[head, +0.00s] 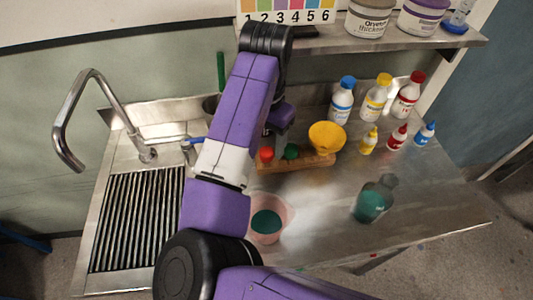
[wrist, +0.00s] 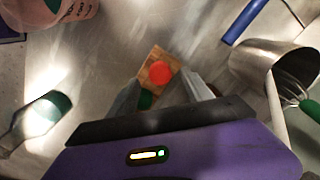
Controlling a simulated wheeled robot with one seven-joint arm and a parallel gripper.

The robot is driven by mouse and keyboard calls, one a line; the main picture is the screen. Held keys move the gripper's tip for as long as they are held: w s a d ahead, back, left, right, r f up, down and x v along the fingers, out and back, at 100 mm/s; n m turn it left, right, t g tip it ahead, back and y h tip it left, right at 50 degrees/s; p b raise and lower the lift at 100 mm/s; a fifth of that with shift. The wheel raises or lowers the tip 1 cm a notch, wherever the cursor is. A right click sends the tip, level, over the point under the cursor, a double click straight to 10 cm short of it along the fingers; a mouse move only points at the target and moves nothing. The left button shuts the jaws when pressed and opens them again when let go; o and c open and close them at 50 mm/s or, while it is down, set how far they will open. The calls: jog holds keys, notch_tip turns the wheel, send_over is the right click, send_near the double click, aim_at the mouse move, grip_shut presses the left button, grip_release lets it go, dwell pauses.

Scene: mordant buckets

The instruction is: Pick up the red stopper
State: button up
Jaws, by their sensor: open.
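The red stopper (head: 266,154) stands at the left end of a small wooden rack (head: 263,167) on the metal counter. In the wrist view the red stopper (wrist: 160,74) sits at the rack's end (wrist: 152,56), close to the line between my fingertips. My gripper (wrist: 162,84) is open, one finger to each side of it; I see no clear contact. The height of the fingertips over the rack is hard to judge. A green stopper (head: 291,152) is beside the red one on the rack; in the wrist view it is partly hidden by my gripper.
A yellow funnel (head: 327,136) is at the rack's right end. A pink bucket (head: 281,224) with green liquid stands in front. A teal bottle (head: 375,202) is at right, with several capped bottles behind. A metal jug (wrist: 262,62) with a whisk is near the gripper. The sink is at left.

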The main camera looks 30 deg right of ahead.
aim_at(267, 151)
jog(key=shift+f, duration=1.4)
jog(key=shift+c, duration=0.5)
grip_shut()
jog(key=shift+r, duration=0.1)
notch_tip(267, 151, up, 18)
